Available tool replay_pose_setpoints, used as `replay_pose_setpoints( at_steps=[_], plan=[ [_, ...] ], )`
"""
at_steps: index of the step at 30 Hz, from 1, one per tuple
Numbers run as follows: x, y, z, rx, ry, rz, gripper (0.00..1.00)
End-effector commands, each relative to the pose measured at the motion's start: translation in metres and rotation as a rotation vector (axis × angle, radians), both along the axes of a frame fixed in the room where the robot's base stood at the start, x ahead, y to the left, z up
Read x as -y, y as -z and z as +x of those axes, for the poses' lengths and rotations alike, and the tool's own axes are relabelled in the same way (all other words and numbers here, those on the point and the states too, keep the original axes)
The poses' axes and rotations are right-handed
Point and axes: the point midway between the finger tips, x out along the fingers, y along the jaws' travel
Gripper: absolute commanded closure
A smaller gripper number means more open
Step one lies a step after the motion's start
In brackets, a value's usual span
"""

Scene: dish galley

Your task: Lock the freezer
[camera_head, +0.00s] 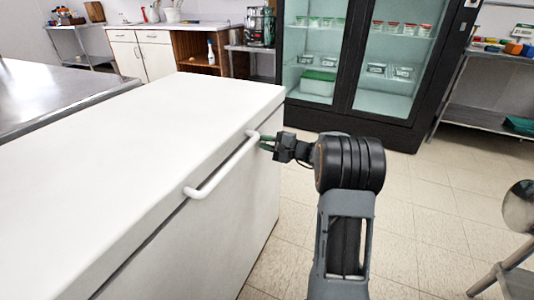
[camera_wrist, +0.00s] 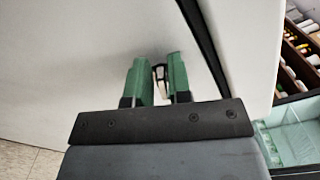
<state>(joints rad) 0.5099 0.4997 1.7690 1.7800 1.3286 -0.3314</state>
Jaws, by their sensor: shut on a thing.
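The freezer (camera_head: 150,130) is a long white chest with its lid down and a white bar handle (camera_head: 222,167) along the lid's front edge. My gripper (camera_head: 267,143) is at the freezer's front, close to the right end of the handle. In the wrist view, its green fingers (camera_wrist: 158,68) are shut on a small pale and dark piece (camera_wrist: 159,73) against the white front, beside the dark lid seam (camera_wrist: 205,50). The fingers hide most of this piece, and I cannot tell whether it is a key or part of a latch.
A glass-door fridge (camera_head: 362,60) stands behind my gripper. A steel table (camera_head: 50,92) is at the left, and white cabinets (camera_head: 142,52) stand at the back. A shelf rack (camera_head: 490,90) is at the right.

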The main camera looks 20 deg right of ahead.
Motion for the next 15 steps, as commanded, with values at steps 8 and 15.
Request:
replay_pose_setpoints(
  at_steps=[8,15],
  plan=[
    [-0.0011,0.0099,-0.0005,0.147,0.000,-0.158,1.00],
    [-0.0014,0.0092,-0.0007,0.228,0.000,-0.247,1.00]
  ],
)
